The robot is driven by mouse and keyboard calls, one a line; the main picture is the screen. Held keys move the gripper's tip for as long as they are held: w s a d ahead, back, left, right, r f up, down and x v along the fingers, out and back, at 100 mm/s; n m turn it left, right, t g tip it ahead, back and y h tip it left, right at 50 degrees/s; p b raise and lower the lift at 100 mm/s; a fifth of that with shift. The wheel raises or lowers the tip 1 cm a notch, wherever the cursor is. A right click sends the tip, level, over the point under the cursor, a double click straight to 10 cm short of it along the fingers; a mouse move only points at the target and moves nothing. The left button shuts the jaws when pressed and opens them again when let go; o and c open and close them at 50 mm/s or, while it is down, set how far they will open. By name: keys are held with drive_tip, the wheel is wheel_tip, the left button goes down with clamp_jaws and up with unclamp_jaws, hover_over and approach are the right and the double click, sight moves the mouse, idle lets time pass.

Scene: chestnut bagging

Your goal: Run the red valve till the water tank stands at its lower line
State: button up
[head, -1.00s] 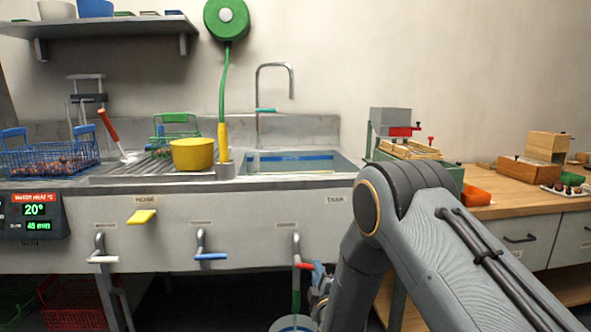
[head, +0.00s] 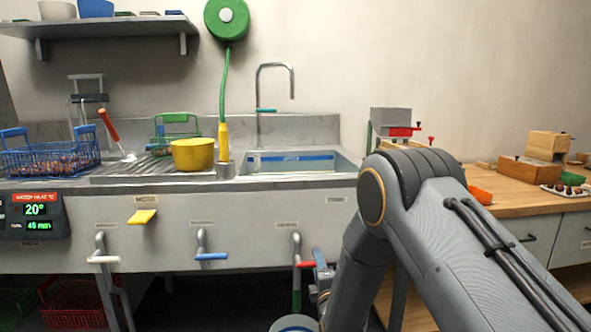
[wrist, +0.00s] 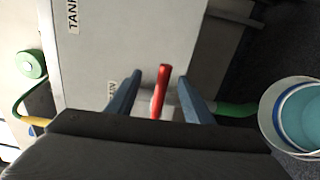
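The red valve (head: 306,265) sticks out below the sink front at the right-hand pipe. In the wrist view its red handle (wrist: 162,92) stands between the two blue fingers of my gripper (wrist: 160,77), with gaps on both sides. My gripper (head: 319,264) is open beside the valve, partly hidden by my arm in the head view. The water tank (head: 346,165) is the basin set in the counter, with a blue band (head: 297,158) on its far inside wall. I cannot make out the water level or a lower line.
A bucket (head: 295,324) stands under the red valve; the wrist view shows bluish water in the bucket (wrist: 305,115). White (head: 104,259) and blue (head: 211,256) valve handles and a yellow handle (head: 142,216) lie to the left. A yellow pot (head: 192,155) stands on the drainer.

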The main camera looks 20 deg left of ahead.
idle(0.3)
drive_tip(key=p+v, duration=0.5)
drive_tip(key=v, duration=0.4)
drive_tip(key=shift+d, duration=0.1)
idle(0.4)
